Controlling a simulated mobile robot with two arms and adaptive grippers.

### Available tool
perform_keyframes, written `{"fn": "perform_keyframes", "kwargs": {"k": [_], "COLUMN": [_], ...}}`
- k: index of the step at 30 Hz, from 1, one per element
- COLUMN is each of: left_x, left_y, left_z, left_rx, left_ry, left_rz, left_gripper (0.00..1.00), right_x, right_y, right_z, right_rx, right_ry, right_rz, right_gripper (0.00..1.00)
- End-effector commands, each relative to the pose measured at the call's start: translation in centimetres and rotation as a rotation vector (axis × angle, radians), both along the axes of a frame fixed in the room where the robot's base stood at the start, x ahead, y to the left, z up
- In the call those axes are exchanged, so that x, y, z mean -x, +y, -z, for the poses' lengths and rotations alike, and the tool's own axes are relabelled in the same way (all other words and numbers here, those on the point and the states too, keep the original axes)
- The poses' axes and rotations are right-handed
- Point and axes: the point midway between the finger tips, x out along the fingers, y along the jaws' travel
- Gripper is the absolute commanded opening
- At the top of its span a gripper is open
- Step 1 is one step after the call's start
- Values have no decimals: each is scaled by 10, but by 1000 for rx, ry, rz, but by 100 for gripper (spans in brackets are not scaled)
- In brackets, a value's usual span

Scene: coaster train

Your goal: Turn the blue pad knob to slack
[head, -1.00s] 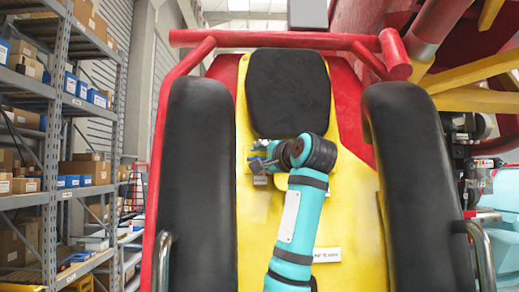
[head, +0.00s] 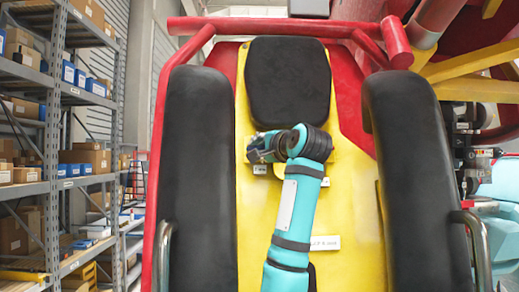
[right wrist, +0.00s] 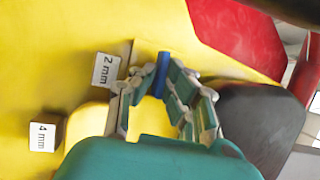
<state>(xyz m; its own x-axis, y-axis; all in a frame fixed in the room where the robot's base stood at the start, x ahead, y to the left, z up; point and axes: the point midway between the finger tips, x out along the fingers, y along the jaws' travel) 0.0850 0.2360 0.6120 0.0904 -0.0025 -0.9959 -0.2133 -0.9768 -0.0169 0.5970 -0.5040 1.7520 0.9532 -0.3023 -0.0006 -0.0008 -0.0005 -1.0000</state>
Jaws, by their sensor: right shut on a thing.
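The blue pad knob (right wrist: 162,74) shows in the right wrist view as a narrow upright blue bar in front of the yellow seat back. My right gripper (right wrist: 165,85) is shut on it, with a fingertip on each side. In the head view the right gripper (head: 259,150) is at the yellow seat back (head: 345,205), just below the black head pad (head: 288,82); the knob is hidden there. A white "2 mm" label (right wrist: 106,70) is beside the knob, and a "4 mm" label (right wrist: 43,137) is farther off. My left gripper is not in view.
Black padded restraints stand left (head: 195,185) and right (head: 420,185) of the yellow back. A red bar (head: 290,27) crosses above the head pad. A white placard (head: 325,242) is low on the back. Grey shelves with boxes (head: 50,130) are far left.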

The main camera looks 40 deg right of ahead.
Motion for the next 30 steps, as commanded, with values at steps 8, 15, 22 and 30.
{"fn": "perform_keyframes", "kwargs": {"k": [8, 15, 22, 30], "left_x": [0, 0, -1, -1], "left_y": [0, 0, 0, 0], "left_z": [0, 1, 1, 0], "left_rx": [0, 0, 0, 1], "left_ry": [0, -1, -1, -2], "left_rz": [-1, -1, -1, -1], "left_gripper": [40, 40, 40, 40], "right_x": [0, 1, 0, 0], "right_y": [-1, -1, -2, -2], "right_z": [-1, -3, -5, -7], "right_rx": [50, 174, 336, 528], "right_ry": [41, 145, 282, 443], "right_rz": [-15, -53, -102, -159], "right_gripper": [0, 0, 0, 0]}}
